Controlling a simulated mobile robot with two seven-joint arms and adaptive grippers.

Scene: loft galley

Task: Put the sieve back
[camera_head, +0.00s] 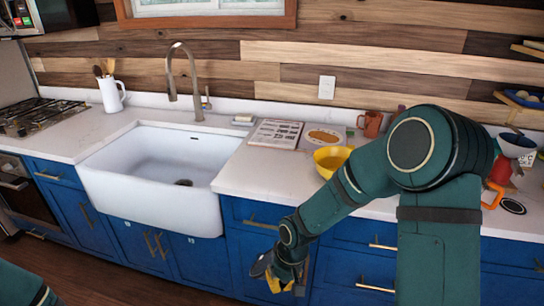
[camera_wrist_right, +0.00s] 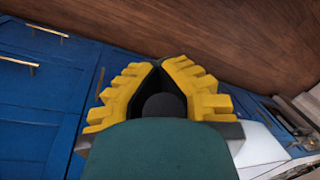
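No sieve can be made out for certain. A yellow bowl-shaped thing (camera_head: 332,160) stands on the counter right of the sink, partly behind my right arm; I cannot tell whether it is the sieve. My right gripper (camera_head: 281,284) hangs low in front of the blue drawers, below the counter edge and well away from that bowl. In the right wrist view its yellow fingers (camera_wrist_right: 160,68) come together at the tips with nothing seen between them. My left gripper is out of view; only a bit of my left arm shows at the lower left.
A white sink (camera_head: 150,200) with a tap (camera_head: 172,75) is left of centre. An open book (camera_head: 276,133), a board (camera_head: 322,136) and a brown mug (camera_head: 370,124) are at the back. A utensil jug (camera_head: 111,95) and hob (camera_head: 35,116) are left.

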